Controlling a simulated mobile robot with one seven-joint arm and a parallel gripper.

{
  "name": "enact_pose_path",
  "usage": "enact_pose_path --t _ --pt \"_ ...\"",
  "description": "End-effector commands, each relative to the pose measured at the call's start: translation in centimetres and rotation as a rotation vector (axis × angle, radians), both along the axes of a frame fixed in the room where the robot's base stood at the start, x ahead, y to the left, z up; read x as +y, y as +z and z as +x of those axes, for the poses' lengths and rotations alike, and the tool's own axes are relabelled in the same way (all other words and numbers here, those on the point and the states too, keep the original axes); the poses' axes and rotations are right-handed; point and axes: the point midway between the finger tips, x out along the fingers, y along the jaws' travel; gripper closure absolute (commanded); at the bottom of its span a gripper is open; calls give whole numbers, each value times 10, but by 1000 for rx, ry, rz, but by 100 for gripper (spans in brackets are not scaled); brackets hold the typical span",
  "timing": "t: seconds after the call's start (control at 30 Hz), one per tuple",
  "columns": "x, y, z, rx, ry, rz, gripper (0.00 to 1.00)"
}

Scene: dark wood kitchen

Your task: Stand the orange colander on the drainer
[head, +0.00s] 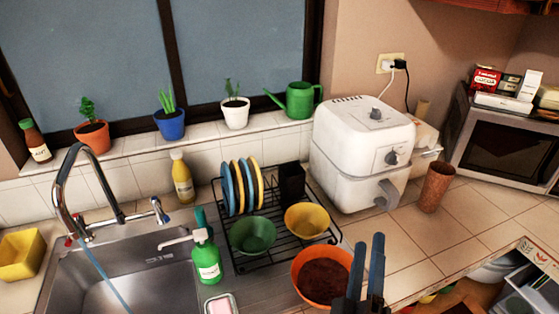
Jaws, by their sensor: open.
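The orange colander (322,277) is a round bowl shape with a brownish inside, at the bottom centre of the head view. It sits open side up, close to the front right of the drainer; its holes cannot be made out. My gripper (368,245) is open, its two dark fingers pointing up in the picture at the colander's right rim. The fingers overlap that rim, and contact cannot be told. The black wire drainer (279,252) holds upright blue and yellow plates (240,187), a green bowl (253,235), a yellow bowl (306,221) and a black holder (291,183).
A metal sink (125,285) with a tap lies left of the drainer. A green soap bottle (206,257) stands at the drainer's left edge. A white air fryer (357,152) stands behind right, with a brown cup (436,187) beside it.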

Motion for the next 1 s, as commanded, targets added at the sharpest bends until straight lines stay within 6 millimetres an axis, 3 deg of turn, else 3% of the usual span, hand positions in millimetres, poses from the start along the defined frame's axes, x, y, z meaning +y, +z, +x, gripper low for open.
enact_pose_path --t 0.03,0.1,0.2,0.3,0.4,0.5,0.6,1.0 --pt "10 60 16 -112 52 79 53" --pt "25 129 25 -233 136 211 53" --pt "55 223 21 -393 291 404 53" --pt "87 304 -1 -518 466 585 53" --pt "113 361 -31 -599 629 731 53" --pt "130 396 -57 -641 754 834 53" --pt "140 413 -73 -659 825 891 53" --pt "143 418 -77 -661 848 913 53"
